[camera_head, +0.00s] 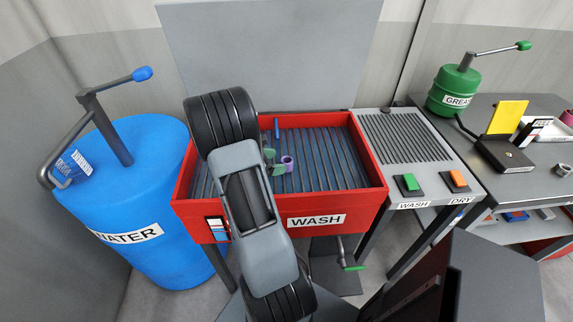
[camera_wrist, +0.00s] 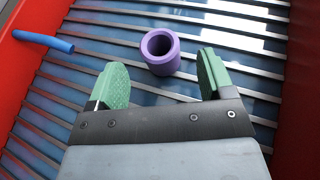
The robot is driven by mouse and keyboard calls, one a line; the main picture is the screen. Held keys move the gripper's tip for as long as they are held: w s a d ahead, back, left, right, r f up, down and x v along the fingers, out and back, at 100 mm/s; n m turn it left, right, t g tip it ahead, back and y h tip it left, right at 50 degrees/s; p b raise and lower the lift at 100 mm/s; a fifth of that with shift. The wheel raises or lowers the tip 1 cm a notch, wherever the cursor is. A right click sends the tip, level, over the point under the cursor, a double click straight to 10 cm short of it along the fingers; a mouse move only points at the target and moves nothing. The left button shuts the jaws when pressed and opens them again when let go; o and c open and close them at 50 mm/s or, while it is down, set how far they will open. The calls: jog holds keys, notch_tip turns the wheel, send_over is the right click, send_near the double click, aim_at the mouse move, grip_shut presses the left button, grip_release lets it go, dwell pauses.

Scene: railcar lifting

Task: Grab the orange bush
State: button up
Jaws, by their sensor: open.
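I see no orange bush in either view. A purple bush (camera_wrist: 162,52), a short hollow cylinder, stands on the slatted floor of the red wash tray (camera_head: 371,156); the head view shows it too (camera_head: 288,163). My gripper (camera_wrist: 160,82) has green fingers, spread apart and empty. In the wrist view the bush appears beyond the fingertips, between their lines and not touched. In the head view my gripper (camera_head: 272,162) is over the tray, just left of the bush, partly hidden by my arm.
A blue handle-like rod (camera_wrist: 44,41) lies in the tray, near its back wall in the head view (camera_head: 276,128). A blue water barrel (camera_head: 125,205) stands left. Right are green and orange buttons (camera_head: 458,178), a green grease pot (camera_head: 455,90) and another purple ring (camera_head: 567,117).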

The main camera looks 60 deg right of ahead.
aim_at(284, 161)
jog(key=shift+p+x, duration=0.35)
jog(key=shift+x, duration=2.2)
jog(key=shift+c, duration=0.4)
jog(key=c, duration=1.2)
jog(key=shift+r, duration=0.1)
jog(key=shift+c, duration=0.2)
